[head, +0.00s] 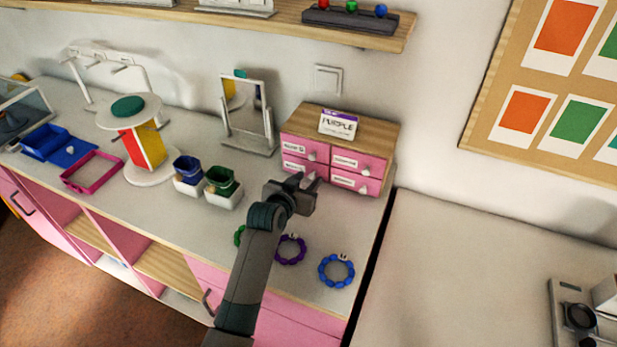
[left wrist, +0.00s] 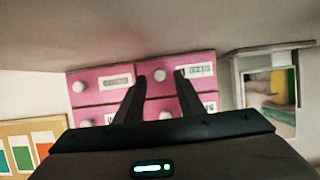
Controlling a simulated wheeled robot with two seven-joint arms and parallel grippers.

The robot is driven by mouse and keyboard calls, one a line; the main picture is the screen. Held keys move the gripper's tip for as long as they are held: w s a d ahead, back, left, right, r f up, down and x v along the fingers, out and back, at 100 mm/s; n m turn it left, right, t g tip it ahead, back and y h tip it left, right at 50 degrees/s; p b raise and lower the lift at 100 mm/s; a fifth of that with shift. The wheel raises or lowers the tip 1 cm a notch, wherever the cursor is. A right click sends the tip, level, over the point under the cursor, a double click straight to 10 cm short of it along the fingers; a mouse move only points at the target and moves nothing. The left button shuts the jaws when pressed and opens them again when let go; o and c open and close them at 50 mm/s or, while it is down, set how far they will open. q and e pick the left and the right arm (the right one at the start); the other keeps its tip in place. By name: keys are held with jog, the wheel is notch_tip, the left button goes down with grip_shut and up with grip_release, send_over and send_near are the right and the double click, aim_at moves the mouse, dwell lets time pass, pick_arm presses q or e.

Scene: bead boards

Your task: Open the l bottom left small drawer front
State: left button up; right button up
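A small pink drawer unit (head: 367,139) with a wooden top stands at the back of the counter; it has two rows of two drawers with white knobs. The bottom left small drawer front (head: 292,164) looks shut, partly hidden by my left gripper (head: 306,184). In the left wrist view, which is upside down, this drawer front (left wrist: 203,71) is at upper right. Its white knob (left wrist: 160,76) shows between the tips of my left gripper (left wrist: 160,79). The fingers are apart, with a gap on each side of the knob; contact cannot be told. My right gripper is not in view.
A purple bead ring (head: 291,250) and a blue bead ring (head: 336,271) lie in front. The counter at right is mostly clear.

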pick_arm(q)
jog(key=shift+w+d+f, duration=0.25)
jog(key=shift+w, duration=0.3)
grip_shut()
jog(key=shift+a+f, duration=0.1)
